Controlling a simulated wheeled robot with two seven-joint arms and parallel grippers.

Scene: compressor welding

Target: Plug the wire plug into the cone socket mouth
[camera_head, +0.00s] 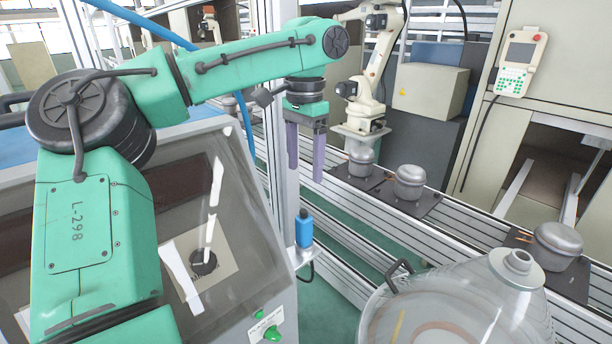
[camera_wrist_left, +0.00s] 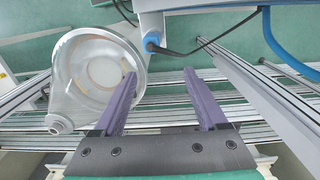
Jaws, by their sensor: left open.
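The wire plug (camera_head: 304,230) is a small blue body with a dark tip. It stands upright on a small ledge on a white post, and a dark cable shows below it. In the left wrist view the blue plug (camera_wrist_left: 152,42) sits beyond the fingertips with a black cable running right. The clear cone (camera_head: 455,305) has a grey socket mouth (camera_head: 518,262) on top, at the lower right; the cone (camera_wrist_left: 98,75) is also at left in the wrist view. My left gripper (camera_head: 304,178) has two purple fingers, apart and empty, pointing down above the plug. My right gripper is out of view.
A conveyor with grey compressor pots (camera_head: 410,182) runs behind the cone. A white robot arm (camera_head: 378,60) stands at the back. A glass-covered cabinet (camera_head: 240,200) is left of the plug, and a metal post (camera_head: 278,110) rises close to my left gripper.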

